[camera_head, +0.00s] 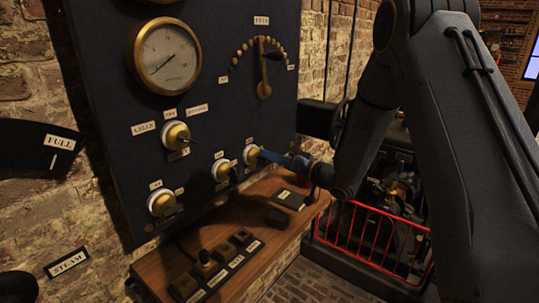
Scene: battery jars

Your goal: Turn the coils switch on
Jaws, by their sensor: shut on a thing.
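A dark upright panel carries several brass rotary switches on white bases. My gripper (268,156) reaches in from the right, and its narrow fingers are shut on the right-hand switch (251,153). The fingers partly hide that switch's lever. Another switch (221,170) is just to its left, with its dark lever pointing down and right. A third switch (162,203) is at the lower left, and one near the CELLS label (144,128) is above. The small labels by the lower switches are too small to read, so I cannot tell which one is marked coils.
A wooden shelf (262,207) below the panel bears several dark labelled blocks. A round gauge (165,54) and a lever dial (264,75) are higher on the panel. A red wire rack (372,238) stands at the right, below my arm.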

